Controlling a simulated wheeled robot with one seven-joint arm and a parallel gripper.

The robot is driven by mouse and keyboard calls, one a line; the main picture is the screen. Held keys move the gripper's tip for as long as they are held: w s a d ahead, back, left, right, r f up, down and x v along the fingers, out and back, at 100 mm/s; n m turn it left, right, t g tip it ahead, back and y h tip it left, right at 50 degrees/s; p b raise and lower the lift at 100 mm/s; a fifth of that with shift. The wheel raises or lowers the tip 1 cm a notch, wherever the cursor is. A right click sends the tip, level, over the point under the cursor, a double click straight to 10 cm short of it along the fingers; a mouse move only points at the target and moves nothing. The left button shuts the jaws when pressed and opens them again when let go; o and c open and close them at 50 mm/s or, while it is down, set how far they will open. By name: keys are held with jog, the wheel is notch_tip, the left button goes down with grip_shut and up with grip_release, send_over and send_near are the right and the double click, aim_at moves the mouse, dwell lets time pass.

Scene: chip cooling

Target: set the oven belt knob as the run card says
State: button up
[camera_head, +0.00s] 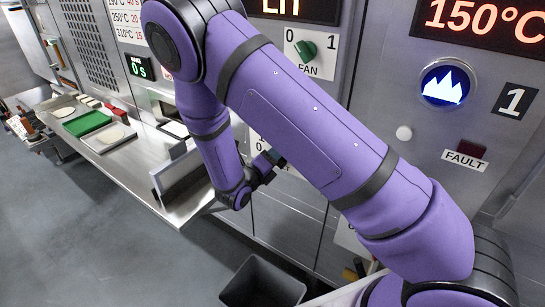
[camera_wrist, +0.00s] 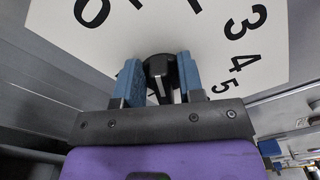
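The black knob (camera_wrist: 160,72) with a white pointer line is on a white dial plate (camera_wrist: 190,25) in the wrist view. The figures 3, 4 and 5 show on the plate's right side; others are cut off or hidden. The two blue fingers of my gripper (camera_wrist: 160,85) stand on either side of the knob with hardly any gap. I cannot tell whether they press on it. In the head view my gripper (camera_head: 270,162) is at the panel, and my arm hides most of the dial. A card (camera_head: 127,18) at the top left lists temperatures and seconds, partly cut off.
A red display (camera_head: 487,22) reads 150°C; a green display (camera_head: 139,68) reads 0 s. A fan knob (camera_head: 305,50), a lit blue button (camera_head: 448,83) and a FAULT lamp (camera_head: 472,149) are on the panels. A steel bench (camera_head: 130,170) runs left. A dark bin (camera_head: 262,283) stands below.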

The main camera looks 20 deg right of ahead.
jog(key=shift+o, duration=0.2)
jog(key=shift+a, duration=0.1)
jog(key=v, duration=1)
jog(key=shift+s+a, duration=0.2)
jog(key=shift+r, duration=0.1)
jog(key=s+d+r+m+g+y, duration=0.3)
jog(key=s+d+r+m+g, duration=0.3)
jog(key=r+m, duration=0.35)
jog(key=s+d+r+m+g+y, duration=0.25)
jog(key=d+r+m+g, duration=0.25)
jog(key=d+r+m, duration=0.5)
jog(key=s+r+m+t+y, duration=0.5)
jog(key=s+r+m+y, duration=0.4)
jog(key=s+m, duration=0.7)
jog(key=shift+r+m+t, duration=0.3)
jog(key=shift+r+m, duration=0.55)
jog(key=shift+r, duration=0.5)
